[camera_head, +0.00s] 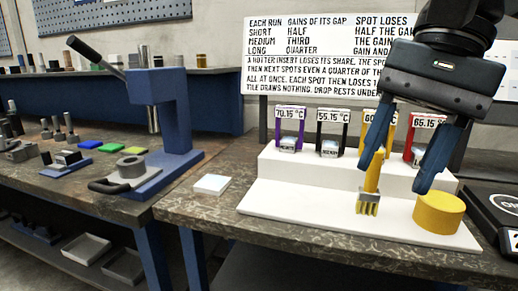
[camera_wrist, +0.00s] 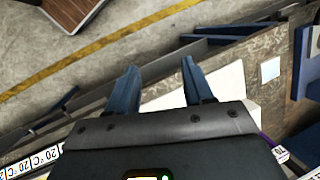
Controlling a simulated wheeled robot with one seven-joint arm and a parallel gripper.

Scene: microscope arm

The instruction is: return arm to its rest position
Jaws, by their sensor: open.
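My gripper (camera_head: 396,180) is at the right of the head view, fingers pointing down over the white stepped stand (camera_head: 290,207). It is open, with nothing seen between its blue fingers. In the wrist view the fingers of my gripper (camera_wrist: 160,98) are also spread apart. A yellow piece with a toothed metal end (camera_head: 368,205) stands at the lower step, partly behind the left finger. A yellow cylinder (camera_head: 438,213) stands on the lower step below the right finger. I cannot tell whether either finger touches these.
A white tile (camera_head: 211,184) lies on the bench. A blue lever press (camera_head: 173,110) stands left. A black device (camera_head: 500,205) is at far right.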

